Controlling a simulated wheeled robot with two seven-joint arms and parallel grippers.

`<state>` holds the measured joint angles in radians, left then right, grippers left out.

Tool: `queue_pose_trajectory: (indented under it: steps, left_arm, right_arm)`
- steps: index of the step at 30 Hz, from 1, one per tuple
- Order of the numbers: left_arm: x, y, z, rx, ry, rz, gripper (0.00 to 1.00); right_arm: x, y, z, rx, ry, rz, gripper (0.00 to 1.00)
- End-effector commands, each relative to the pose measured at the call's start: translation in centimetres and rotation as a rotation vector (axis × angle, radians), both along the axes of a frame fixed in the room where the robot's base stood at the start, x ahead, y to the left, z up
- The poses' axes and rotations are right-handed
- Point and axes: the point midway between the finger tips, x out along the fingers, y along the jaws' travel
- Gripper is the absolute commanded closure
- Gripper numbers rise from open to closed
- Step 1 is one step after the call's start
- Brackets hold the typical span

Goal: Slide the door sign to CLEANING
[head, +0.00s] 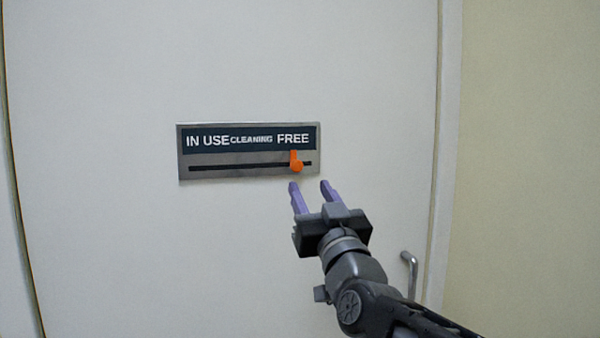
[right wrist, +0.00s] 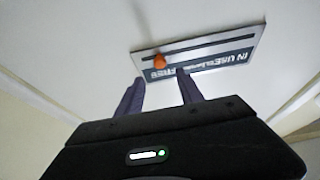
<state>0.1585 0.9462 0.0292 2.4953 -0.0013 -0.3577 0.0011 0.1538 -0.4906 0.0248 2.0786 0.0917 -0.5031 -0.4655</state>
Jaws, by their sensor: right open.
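The door sign (head: 228,172) is a grey metal plate with a dark band reading IN USE, CLEANING and FREE, fixed on the white door. Its orange slider knob (head: 296,163) sits at the right end of the dark slot, with its pointer under FREE. My right gripper (head: 308,187) is open and empty, its two purple fingers just below and to the right of the knob. In the right wrist view the sign (right wrist: 225,40) appears upside down, and the orange knob (right wrist: 159,62) shows beyond the fingertips, apart from them. My left gripper is not in view.
The white door (head: 110,245) fills most of the head view. A metal door handle (head: 408,268) is at the lower right, beside my right arm. The door frame (head: 446,150) and a beige wall (head: 530,150) are on the right. The door surface around the sign is clear.

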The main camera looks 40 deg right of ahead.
Motion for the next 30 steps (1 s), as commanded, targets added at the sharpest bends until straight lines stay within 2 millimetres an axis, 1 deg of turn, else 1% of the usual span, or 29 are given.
queue_pose_trajectory:
  steps: [5, 12, 18, 22, 28, 30]
  left_arm:
    - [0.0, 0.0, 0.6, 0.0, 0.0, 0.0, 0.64]
    - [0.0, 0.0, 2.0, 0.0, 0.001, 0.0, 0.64]
    - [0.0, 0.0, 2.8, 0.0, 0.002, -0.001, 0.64]
    - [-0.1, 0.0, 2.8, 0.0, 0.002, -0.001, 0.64]
    - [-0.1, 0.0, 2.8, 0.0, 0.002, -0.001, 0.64]
    - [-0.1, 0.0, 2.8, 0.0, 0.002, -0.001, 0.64]
  right_arm:
    - [1.2, -0.4, 0.6, 0.001, 0.002, 0.001, 0.56]
    - [4.4, -1.4, 2.0, 0.001, 0.004, 0.002, 0.56]
    - [6.4, -2.2, 2.9, 0.001, 0.002, 0.001, 0.56]
    - [6.8, -2.3, 2.9, 0.0, 0.002, 0.001, 0.56]
    - [6.8, -2.3, 2.9, 0.001, 0.002, 0.001, 0.56]
    - [6.8, -2.3, 2.9, 0.001, 0.002, 0.001, 0.61]
